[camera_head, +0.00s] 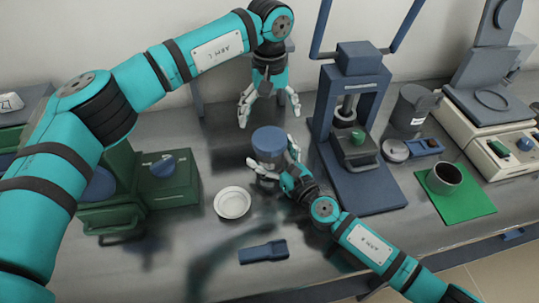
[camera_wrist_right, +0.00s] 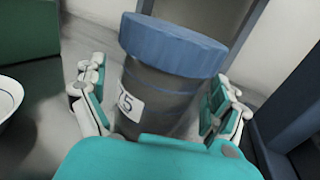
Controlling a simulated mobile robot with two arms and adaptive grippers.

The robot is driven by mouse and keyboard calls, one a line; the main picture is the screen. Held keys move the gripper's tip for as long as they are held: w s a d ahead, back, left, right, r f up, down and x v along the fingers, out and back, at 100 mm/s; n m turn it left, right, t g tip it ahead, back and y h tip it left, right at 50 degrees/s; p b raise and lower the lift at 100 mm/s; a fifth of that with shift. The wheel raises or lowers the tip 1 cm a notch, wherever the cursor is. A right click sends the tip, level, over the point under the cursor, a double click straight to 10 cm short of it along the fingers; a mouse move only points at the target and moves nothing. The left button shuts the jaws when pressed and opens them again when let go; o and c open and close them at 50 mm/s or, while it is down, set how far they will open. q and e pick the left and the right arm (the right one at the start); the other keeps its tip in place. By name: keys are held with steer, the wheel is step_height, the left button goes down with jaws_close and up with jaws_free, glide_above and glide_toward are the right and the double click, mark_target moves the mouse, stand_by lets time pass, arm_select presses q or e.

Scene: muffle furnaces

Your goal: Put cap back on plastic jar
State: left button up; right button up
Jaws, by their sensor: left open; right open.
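The plastic jar, grey with a white label, stands upright on the metal bench and shows large in the right wrist view (camera_wrist_right: 155,88). The blue cap (camera_head: 269,142) sits on top of the jar and looks slightly tilted in the right wrist view (camera_wrist_right: 172,45). I cannot tell whether it is screwed on. My right gripper (camera_head: 272,165) is open, with its fingers on either side of the jar's body below the cap; it also shows in the right wrist view (camera_wrist_right: 158,112). My left gripper (camera_head: 268,108) is open and empty, pointing down above and behind the cap.
A white dish (camera_head: 232,203) and a blue tool (camera_head: 263,252) lie at the front. A green box (camera_head: 166,180) stands left. A blue press (camera_head: 358,190) stands close on the right. Further right are a grey jar (camera_head: 410,108), a cup (camera_head: 444,178) on a green mat (camera_head: 470,203), and a balance (camera_head: 490,115).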

steer(key=shift+w+a, duration=0.15)
steer(key=shift+w, duration=0.05)
jaws_close()
arm_select(q)
steer(key=n, duration=0.6)
steer(key=shift+n, duration=0.4)
steer(key=n, duration=1.3)
steer(key=shift+n, duration=0.4)
steer(key=n, duration=0.6)
